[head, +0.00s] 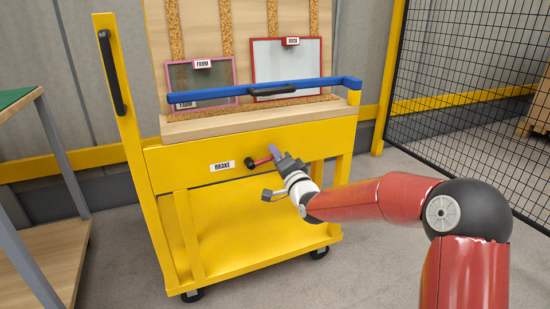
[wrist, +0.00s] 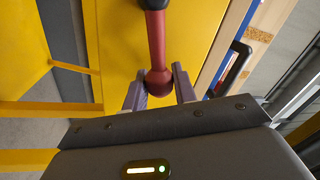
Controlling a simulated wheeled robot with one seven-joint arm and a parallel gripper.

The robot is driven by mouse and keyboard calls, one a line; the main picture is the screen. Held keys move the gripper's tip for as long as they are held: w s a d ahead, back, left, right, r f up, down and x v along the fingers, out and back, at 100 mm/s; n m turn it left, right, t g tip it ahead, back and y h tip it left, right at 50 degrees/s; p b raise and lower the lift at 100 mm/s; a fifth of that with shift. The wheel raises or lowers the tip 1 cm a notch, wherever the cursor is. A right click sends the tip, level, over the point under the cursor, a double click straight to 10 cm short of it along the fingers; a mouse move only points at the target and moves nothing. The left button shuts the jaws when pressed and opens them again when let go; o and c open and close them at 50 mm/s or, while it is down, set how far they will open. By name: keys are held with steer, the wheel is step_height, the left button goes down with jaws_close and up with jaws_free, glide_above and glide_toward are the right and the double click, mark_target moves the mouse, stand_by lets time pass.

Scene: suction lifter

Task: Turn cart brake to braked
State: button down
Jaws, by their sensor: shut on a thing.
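The yellow cart (head: 165,172) stands in the middle of the head view. A label reading BRAKE (head: 222,166) is on its front panel. Right of the label is the brake lever (head: 262,161), with a black hub and a red shaft pointing right and slightly up. My gripper (head: 276,154) is at the lever's outer end. In the wrist view, the red lever (wrist: 157,45) runs from the dark hub at the top down to a round knob. The knob sits between the two fingers of my gripper (wrist: 160,88), which is shut on it.
A blue bar (head: 220,92) with a black handle crosses the cart's front above the lever. Two framed panels marked FARM (head: 203,80) and DUCK (head: 280,60) stand behind it. A green-topped table (head: 20,102) is at left. A black mesh fence (head: 480,85) is at right.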

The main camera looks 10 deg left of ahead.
steer(key=shift+d+f+m, duration=0.1)
steer(key=shift+f+m, duration=0.3)
steer(key=shift+m, duration=0.2)
steer(key=c, duration=1.4)
jaws_free()
steer(key=shift+c, duration=0.2)
steer(key=v, duration=0.7)
steer(key=shift+s+d, duration=0.2)
steer(key=shift+s, duration=0.1)
steer(key=shift+f, duration=0.1)
